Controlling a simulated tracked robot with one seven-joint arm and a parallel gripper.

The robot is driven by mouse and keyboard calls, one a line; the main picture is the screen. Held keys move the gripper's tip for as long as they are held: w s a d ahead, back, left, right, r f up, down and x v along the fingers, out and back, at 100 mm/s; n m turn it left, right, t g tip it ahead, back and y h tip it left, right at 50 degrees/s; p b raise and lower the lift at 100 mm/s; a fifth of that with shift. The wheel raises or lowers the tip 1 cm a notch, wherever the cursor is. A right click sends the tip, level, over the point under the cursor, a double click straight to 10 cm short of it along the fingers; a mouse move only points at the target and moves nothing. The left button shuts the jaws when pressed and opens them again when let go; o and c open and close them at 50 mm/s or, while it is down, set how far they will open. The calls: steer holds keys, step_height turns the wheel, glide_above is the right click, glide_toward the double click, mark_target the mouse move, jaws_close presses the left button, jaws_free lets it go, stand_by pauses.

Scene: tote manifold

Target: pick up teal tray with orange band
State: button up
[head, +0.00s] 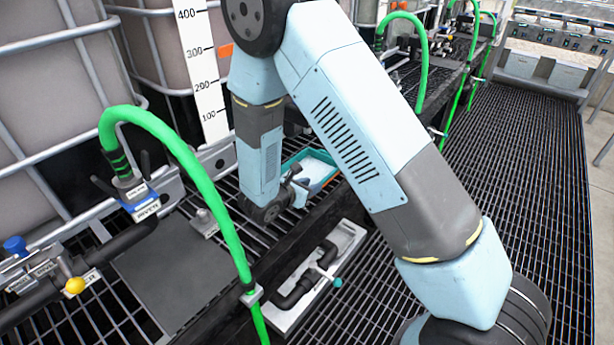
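A teal tray (326,182) sits on the dark grating behind my arm, near the middle of the head view. Its inside looks white. My gripper (298,188) is low, at the tray's near left edge. It is small and partly hidden by my wrist, so I cannot tell whether it is open, shut or touching the tray.
A green hose (215,200) arches up in front at left, by a blue-tagged valve (141,203). White-caged tanks and a level scale (203,75) stand behind. A pale plate with black piping (318,275) lies below the grating's edge. The grated walkway (535,150) at right is clear.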

mark_target(323, 180)
steer(key=shift+x, duration=3.3)
steer(key=shift+w+r, duration=0.1)
steer(key=shift+r, duration=0.1)
jaws_close()
